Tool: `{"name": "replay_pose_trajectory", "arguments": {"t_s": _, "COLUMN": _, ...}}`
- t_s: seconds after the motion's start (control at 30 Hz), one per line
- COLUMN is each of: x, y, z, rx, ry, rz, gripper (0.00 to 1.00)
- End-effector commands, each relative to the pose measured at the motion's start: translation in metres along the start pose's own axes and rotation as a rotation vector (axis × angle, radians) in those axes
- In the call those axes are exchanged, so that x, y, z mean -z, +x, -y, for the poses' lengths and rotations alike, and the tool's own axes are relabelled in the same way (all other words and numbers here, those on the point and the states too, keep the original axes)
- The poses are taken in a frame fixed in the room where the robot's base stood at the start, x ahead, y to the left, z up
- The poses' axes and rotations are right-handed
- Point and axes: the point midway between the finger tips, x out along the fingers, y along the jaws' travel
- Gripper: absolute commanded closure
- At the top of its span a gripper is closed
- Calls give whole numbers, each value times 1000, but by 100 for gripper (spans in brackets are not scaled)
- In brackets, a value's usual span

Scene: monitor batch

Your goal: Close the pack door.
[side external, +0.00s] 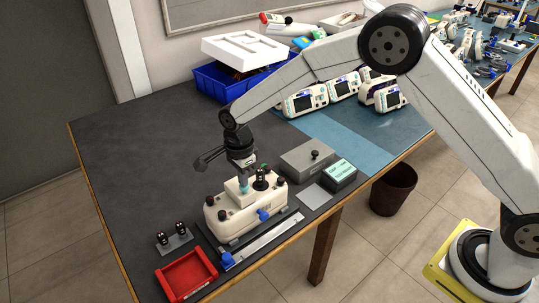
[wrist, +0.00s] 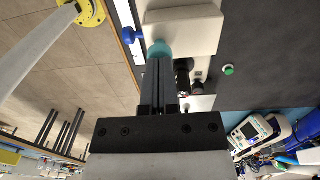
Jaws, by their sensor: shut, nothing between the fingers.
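A cream-white device (side external: 232,214) with dark corner knobs and a blue knob (side external: 263,215) stands in a fixture near the table's front edge. It also shows at the top of the wrist view (wrist: 200,30).
A red tray (side external: 186,277) and a small stand with two dark pieces (side external: 174,239) are at the front left. A grey box (side external: 306,158) and a dark box with a teal top (side external: 340,171) stand right. Monitors (side external: 305,101) and a blue bin (side external: 210,82) are behind. The table's left is clear.

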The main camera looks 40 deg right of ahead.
Motion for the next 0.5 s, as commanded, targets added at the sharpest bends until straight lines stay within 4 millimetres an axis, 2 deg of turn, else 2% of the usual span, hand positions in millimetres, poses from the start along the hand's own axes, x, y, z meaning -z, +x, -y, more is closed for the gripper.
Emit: {"name": "replay_pose_trajectory", "arguments": {"t_s": 0.5, "x": 0, "y": 6, "z": -2, "rx": 1, "ry": 0, "rz": 0, "gripper": 100}}
